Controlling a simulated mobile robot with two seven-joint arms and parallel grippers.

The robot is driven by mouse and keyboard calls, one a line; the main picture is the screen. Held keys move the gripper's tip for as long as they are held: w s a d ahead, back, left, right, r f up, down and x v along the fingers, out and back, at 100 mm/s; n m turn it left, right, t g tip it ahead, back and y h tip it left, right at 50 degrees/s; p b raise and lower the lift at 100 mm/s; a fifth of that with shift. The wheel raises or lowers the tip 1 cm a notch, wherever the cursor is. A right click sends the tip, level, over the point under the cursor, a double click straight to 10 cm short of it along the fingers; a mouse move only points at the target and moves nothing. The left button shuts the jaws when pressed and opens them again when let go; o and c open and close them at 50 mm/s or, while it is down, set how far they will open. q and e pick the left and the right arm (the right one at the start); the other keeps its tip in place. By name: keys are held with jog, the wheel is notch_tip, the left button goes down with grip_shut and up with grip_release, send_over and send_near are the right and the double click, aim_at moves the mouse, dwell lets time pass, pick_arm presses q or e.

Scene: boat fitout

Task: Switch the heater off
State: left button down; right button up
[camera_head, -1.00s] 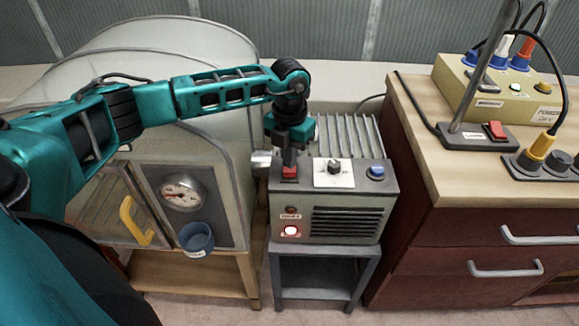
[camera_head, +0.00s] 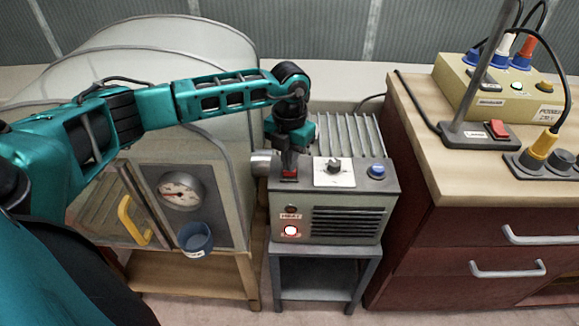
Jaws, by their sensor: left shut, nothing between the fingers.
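The heater (camera_head: 340,205) is a grey box with a ribbed top on a small metal stand. Its top panel carries a red rocker switch (camera_head: 289,174) at the left, a black knob (camera_head: 333,164) on a white plate, and a blue button (camera_head: 376,171) at the right. My right gripper is not in view.
At right, a wooden-topped bench (camera_head: 450,165) bears a yellow power box (camera_head: 510,100), a lamp base with red switch (camera_head: 497,129) and sockets.

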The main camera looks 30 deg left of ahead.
pick_arm(q)
jog(key=shift+f, duration=0.4)
jog(key=shift+r+p, duration=2.55)
jog(key=shift+r, duration=1.05)
